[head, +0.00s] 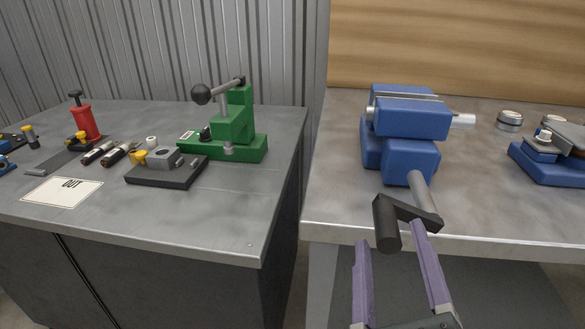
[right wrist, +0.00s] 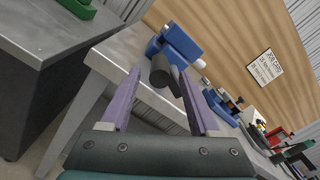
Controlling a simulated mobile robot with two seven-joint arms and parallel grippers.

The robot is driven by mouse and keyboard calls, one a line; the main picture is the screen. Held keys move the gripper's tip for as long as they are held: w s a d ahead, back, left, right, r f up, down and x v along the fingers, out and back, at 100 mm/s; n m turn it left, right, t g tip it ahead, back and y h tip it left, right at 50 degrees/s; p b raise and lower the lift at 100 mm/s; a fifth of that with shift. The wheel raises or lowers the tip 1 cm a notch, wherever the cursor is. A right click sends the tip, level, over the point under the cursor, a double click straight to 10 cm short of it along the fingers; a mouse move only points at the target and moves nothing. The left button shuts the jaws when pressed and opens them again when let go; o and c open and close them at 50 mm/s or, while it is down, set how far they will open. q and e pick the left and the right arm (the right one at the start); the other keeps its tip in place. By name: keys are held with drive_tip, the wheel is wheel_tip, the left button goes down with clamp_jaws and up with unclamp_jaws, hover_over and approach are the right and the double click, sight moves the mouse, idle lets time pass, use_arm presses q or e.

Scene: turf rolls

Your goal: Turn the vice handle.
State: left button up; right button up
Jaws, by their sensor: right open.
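The blue vice (head: 405,118) stands on the right bench, and it also shows in the right wrist view (right wrist: 177,43). A grey shaft comes out of its front and carries a dark crank handle (head: 387,226) with a thick grip hanging at its left end. My right gripper (head: 391,232) has two purple fingers and is open. In the right wrist view, the handle's grip (right wrist: 160,74) shows between the fingertips (right wrist: 160,72), with gaps on both sides. I cannot tell how deep the grip sits between them. My left gripper is out of view.
The right bench's front edge (head: 450,242) runs below the vice. A second blue device (head: 545,160) and a round metal part (head: 509,121) are to the right. The left bench holds a green press (head: 235,135) and small tools. Bare bench top lies right of the handle.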

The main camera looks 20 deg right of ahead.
sight(383, 209)
drive_tip(key=x, duration=0.7)
drive_tip(key=shift+w+p, duration=0.15)
drive_tip(key=shift+p, duration=0.15)
clamp_jaws()
idle(1.0)
